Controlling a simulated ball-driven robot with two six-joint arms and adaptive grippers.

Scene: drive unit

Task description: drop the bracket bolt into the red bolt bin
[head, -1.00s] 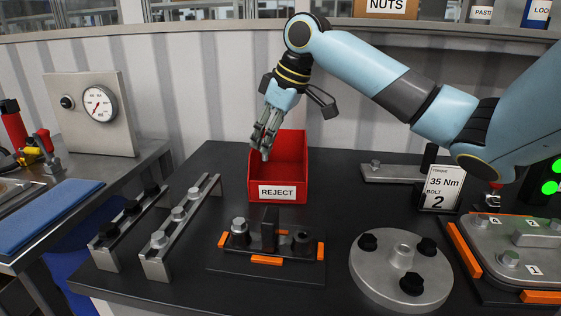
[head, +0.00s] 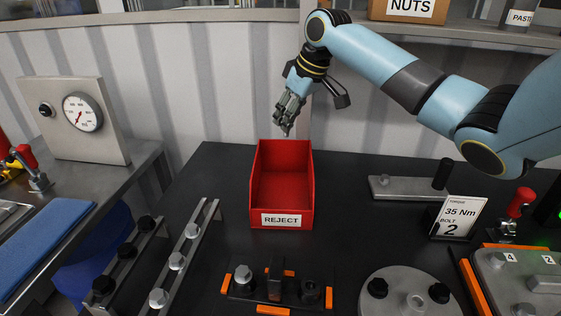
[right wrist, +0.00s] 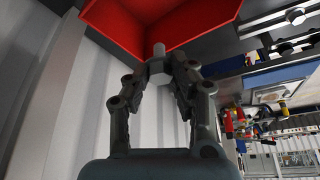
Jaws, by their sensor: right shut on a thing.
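My right gripper (head: 285,130) is in the head view, just above the back edge of the red bin in the picture. The red bin (head: 282,190) is open-topped, labelled REJECT, and stands on the dark bench. In the right wrist view my right gripper (right wrist: 160,75) is shut on a silver hex-headed bolt, the bracket bolt (right wrist: 158,66). Its shank points toward the red bin (right wrist: 112,25), whose interior fills the top of that view. The bolt is too small to make out in the head view. My left gripper is not in view.
Two rails with bolts (head: 177,260) lie left of the bin. A bracket fixture with orange clips (head: 262,309) and a round flange (head: 400,300) sit in front. A torque sign (head: 458,215) stands to the right. A corrugated wall is behind.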

